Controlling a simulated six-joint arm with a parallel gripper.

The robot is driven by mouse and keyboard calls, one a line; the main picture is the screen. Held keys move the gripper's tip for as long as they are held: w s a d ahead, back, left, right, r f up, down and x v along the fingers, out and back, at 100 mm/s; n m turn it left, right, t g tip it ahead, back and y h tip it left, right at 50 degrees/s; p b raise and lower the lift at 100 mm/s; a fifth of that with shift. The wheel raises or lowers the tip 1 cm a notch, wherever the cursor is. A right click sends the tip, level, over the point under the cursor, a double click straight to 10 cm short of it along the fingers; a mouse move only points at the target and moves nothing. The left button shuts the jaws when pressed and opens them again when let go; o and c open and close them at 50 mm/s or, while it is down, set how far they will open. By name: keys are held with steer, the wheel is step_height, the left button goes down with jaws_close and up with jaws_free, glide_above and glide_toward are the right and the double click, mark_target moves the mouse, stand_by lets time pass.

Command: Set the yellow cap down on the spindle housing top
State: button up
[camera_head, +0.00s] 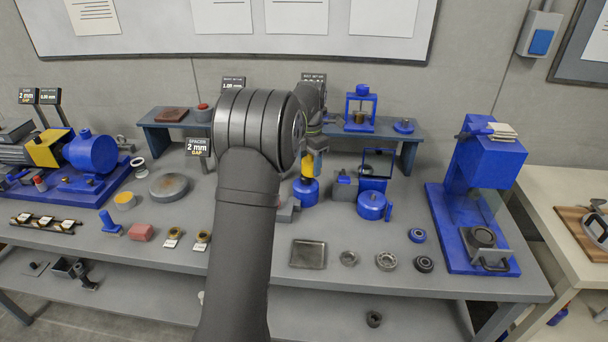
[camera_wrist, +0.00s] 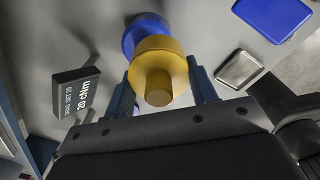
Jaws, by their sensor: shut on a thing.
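The yellow cap (camera_wrist: 158,62) is round with a stub toward the camera. My gripper (camera_wrist: 160,78) is shut on it, with a blue finger on either side. The blue spindle housing (camera_wrist: 143,27) shows just beyond the cap in the wrist view and is partly covered by it. In the head view the cap (camera_head: 307,165) is upright directly above the housing (camera_head: 306,193), on the bench, and my arm partly hides the gripper. I cannot tell whether the cap touches the housing top.
A dark sign (camera_wrist: 77,89) stands left of the gripper in the wrist view. A blue pot (camera_head: 371,206) and a grey block (camera_head: 343,189) stand right of the housing. A raised shelf (camera_head: 415,132) is behind. A metal tray (camera_head: 308,254) lies in front on the grey bench.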

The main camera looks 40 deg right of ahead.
mark_target(304, 177)
steer(key=shift+w+a+f, duration=0.15)
steer(key=shift+w+f, duration=0.25)
steer(key=shift+w, duration=0.15)
steer(key=shift+w+a+f, duration=0.1)
steer(key=shift+w+f, duration=0.25)
steer(key=shift+w, duration=0.2)
steer(key=shift+f, duration=1.9)
steer(key=shift+f, duration=0.15)
steer(key=o, duration=1)
steer(key=shift+c, duration=0.2)
step_height(304, 177, up, 12)
steer(key=shift+r, duration=0.2)
